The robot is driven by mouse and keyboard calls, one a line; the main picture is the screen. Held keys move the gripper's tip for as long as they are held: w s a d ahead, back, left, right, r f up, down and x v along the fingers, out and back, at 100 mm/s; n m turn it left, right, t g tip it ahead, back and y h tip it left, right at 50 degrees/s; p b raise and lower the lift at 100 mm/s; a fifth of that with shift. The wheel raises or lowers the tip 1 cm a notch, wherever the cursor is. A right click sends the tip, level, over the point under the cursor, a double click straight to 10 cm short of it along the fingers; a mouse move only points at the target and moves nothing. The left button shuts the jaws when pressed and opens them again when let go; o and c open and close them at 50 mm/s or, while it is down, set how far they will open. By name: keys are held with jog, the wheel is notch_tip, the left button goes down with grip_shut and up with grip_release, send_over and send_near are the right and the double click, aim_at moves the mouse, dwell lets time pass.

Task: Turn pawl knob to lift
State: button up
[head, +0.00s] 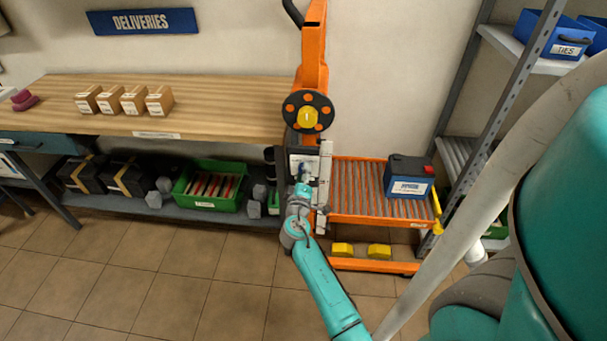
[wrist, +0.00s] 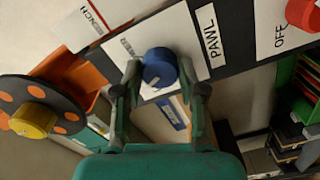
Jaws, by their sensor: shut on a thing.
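In the wrist view, a round blue knob (wrist: 159,66) sits on a white plate on the dark panel. A PAWL label (wrist: 211,33) is just right of that plate. My gripper (wrist: 160,72) has one finger on each side of the knob and is shut on it. A small pale mark shows low on the knob, but its exact setting is hard to read. In the head view, my gripper (head: 303,187) is at the panel on the orange lift truck (head: 313,60), below its handwheel.
The black handwheel with orange spots and a yellow hub (head: 307,117) is close above my gripper. A red knob (wrist: 304,14) by an OFF plate is at the wrist view's upper right. A battery (head: 409,177) stands on the roller deck, right. Floor at front left is clear.

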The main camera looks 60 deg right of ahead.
jog(key=n, duration=0.4)
jog(key=shift+n, duration=0.3)
dwell(0.3)
jog(key=o, duration=1.1)
jog(key=shift+o, duration=0.2)
jog(key=shift+a, duration=0.1)
jog(key=v, duration=1.2)
jog(key=shift+f, duration=0.1)
